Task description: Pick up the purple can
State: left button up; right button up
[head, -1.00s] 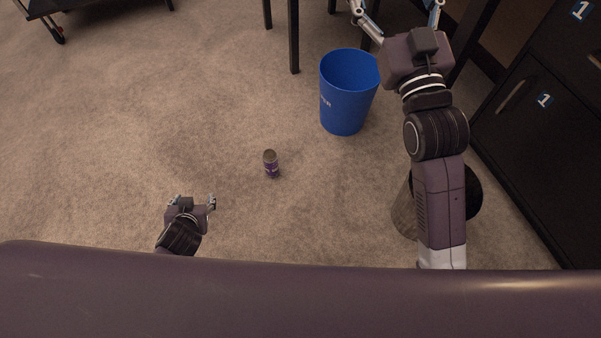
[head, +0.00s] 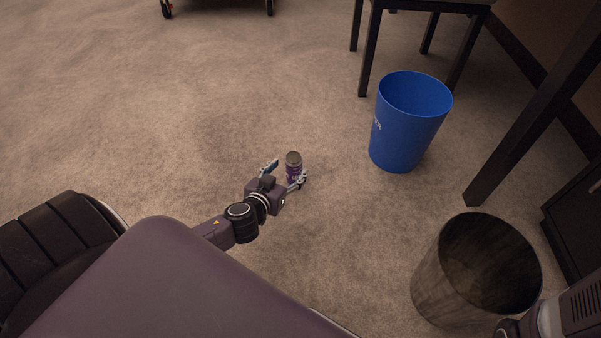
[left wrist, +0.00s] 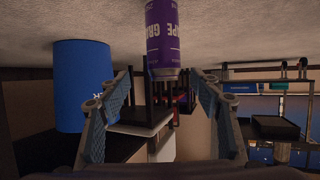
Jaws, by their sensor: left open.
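The purple can (head: 293,172) stands upright on the carpet in the head view. My left gripper (head: 287,172) is low at the floor, open, with its fingers spread at the can's near side. In the left wrist view, which is upside down, the can (left wrist: 162,38) with its grape label shows at the top centre. It lies in line with the gap between the open fingers of my left gripper (left wrist: 158,82). I cannot tell if either finger touches it. My right gripper is not in view; only part of that arm shows at bottom right.
A blue bin (head: 405,125) stands right of the can, and it also shows in the left wrist view (left wrist: 80,88). A dark round bin (head: 475,270) stands at lower right. Dark table legs (head: 370,50) are behind. The carpet around the can is clear.

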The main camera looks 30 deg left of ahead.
aim_at(290, 164)
pick_arm(q)
jog(key=shift+b+x, duration=0.4)
jog(key=shift+x, duration=0.45)
jog(key=b+x, duration=0.3)
jog(key=x, duration=0.1)
jog(key=shift+s+a+f, duration=0.1)
jog(key=shift+s+a, duration=0.05)
jog(key=shift+a, duration=0.15)
jog(key=shift+w+a+f+b, duration=0.1)
jog(key=shift+w+b, duration=0.2)
jog(key=shift+w, duration=0.1)
jog(key=c, duration=0.9)
